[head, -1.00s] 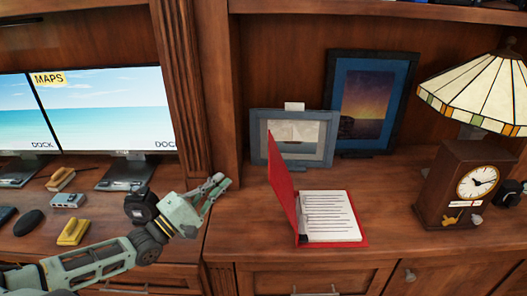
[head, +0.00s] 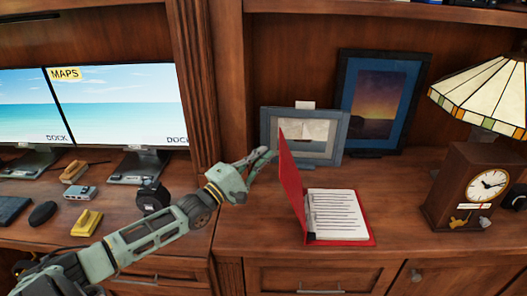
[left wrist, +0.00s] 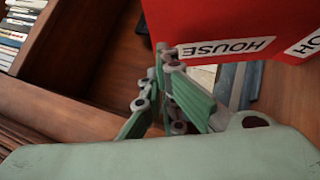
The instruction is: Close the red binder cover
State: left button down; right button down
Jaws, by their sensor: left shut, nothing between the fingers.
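The red binder (head: 363,240) lies open on the wood desktop, with its cover (head: 290,185) standing up at its left side, leaning slightly left. White lined pages (head: 335,213) lie in its right half. My left gripper (head: 268,155) is shut and empty, just left of the cover's upper part; I cannot tell whether it touches. In the left wrist view the gripper fingers (left wrist: 165,95) are in front of the cover's outer face (left wrist: 220,22), which bears a label reading HOUSE (left wrist: 226,48). My right gripper is not in view.
Two framed pictures (head: 300,138) (head: 380,105) stand behind the binder. A clock (head: 470,187) and a stained-glass lamp (head: 490,97) stand to the right. A wood post (head: 205,80) and monitors (head: 115,105) are to the left.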

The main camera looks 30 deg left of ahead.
pick_arm(q)
jog(key=shift+w+d+r, duration=0.2)
jog(key=shift+w+d, duration=0.05)
jog(key=shift+d, duration=0.2)
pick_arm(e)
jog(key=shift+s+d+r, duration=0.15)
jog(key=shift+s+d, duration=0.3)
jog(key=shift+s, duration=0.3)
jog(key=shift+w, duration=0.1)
